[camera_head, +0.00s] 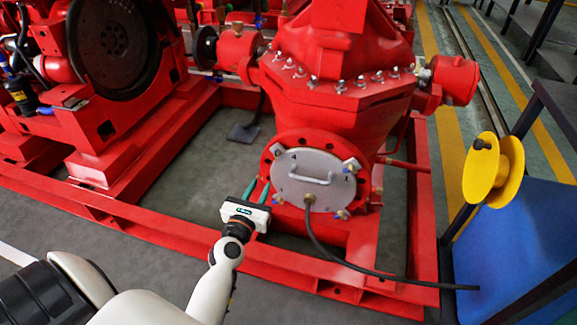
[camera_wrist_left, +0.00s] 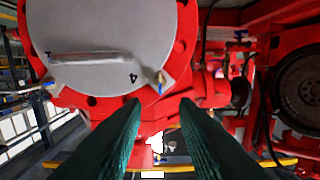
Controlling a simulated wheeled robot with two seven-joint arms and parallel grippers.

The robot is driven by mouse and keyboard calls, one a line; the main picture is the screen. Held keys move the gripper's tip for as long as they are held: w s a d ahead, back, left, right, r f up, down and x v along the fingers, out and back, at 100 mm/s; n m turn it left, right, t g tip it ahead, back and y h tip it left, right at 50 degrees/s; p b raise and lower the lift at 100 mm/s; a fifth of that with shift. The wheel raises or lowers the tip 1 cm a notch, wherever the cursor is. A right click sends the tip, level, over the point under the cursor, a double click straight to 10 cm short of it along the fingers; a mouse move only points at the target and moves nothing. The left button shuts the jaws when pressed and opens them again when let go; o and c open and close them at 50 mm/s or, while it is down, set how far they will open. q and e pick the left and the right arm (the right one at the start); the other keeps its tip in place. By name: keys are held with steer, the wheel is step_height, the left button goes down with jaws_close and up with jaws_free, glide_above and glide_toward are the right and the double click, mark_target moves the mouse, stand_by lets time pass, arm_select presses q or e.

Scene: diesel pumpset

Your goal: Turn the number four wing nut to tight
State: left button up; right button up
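The grey round cover (camera_head: 313,181) with a bar handle is on the front of the red pump casing. The number four wing nut (camera_head: 277,151) appears to be the one at its upper left. In the left wrist view a brass-coloured wing nut with a blue tip (camera_wrist_left: 160,82) sits beside the cover's "4" mark. My left gripper (camera_head: 257,190) is below and left of that nut. Its two dark green fingers (camera_wrist_left: 160,105) are apart with nothing between them, and the nut lies beyond their tips. My right gripper is not in view.
Other wing nuts sit around the cover, at upper right (camera_head: 352,166) and lower right (camera_head: 341,214). A black cable (camera_head: 370,268) runs from the cover's lower edge. A red base frame (camera_head: 170,222) lies below. A yellow reel (camera_head: 490,170) and blue box (camera_head: 525,235) stand at right.

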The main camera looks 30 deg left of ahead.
mark_target(277, 155)
arm_select(q)
steer(key=b+x, duration=0.2)
steer(key=x, duration=1)
steer(key=shift+r, duration=0.1)
steer(key=shift+c, duration=0.2)
jaws_close()
